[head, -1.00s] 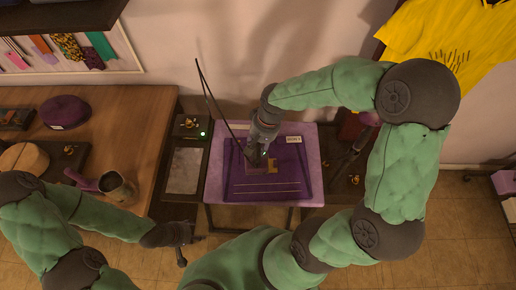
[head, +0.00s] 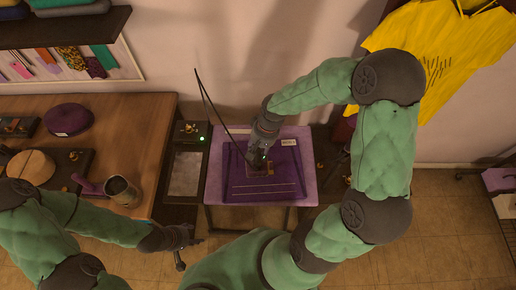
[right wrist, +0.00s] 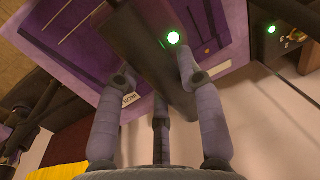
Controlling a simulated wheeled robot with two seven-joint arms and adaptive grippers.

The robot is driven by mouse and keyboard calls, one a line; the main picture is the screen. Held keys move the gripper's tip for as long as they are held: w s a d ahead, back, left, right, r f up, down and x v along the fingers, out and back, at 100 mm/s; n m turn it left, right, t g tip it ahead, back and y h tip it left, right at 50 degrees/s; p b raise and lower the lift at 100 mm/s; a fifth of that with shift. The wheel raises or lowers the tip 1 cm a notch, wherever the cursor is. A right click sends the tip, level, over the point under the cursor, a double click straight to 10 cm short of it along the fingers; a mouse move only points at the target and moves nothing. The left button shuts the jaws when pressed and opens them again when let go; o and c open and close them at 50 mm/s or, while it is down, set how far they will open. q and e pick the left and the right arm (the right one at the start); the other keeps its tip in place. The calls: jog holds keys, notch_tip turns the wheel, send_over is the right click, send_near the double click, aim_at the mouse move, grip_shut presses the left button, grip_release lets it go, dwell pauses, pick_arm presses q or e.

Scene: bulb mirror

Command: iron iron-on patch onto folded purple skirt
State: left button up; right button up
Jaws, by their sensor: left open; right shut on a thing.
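The folded purple skirt (head: 285,182), dark with thin light lines, lies flat on the lilac pressing table (head: 303,196). My right gripper (head: 258,157) is above it, shut on the dark iron. The iron's long dark body and green light (right wrist: 173,38) show between the fingers (right wrist: 150,85) in the right wrist view. A small brownish patch (head: 266,172) lies on the skirt, partly hidden by the gripper and iron. I cannot tell whether the iron touches it. My left gripper (head: 188,240) is open and empty, left of the table's front corner.
A dark stand (head: 190,133) with a green light and pale plate (head: 186,173) is left of the table. A yellow garment (head: 440,40) hangs at right.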

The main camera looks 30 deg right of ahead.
jog(key=shift+s+d+b+x, duration=0.1)
jog(key=shift+d+b+x, duration=0.1)
jog(key=shift+b+x, duration=0.85)
jog(key=shift+s+d+b+x, duration=0.1)
jog(key=shift+d+b+x, duration=0.15)
jog(key=shift+b+x, duration=0.8)
jog(key=shift+s+d+b+x, duration=0.1)
jog(key=shift+d+b+x, duration=0.1)
jog(key=shift+b+x, duration=0.85)
jog(key=shift+x, duration=0.8)
jog(key=shift+d, duration=0.1)
jog(key=shift+p+v, duration=0.75)
jog(key=shift+v, duration=0.2)
jog(key=shift+w, duration=0.1)
jog(key=shift+r, duration=0.15)
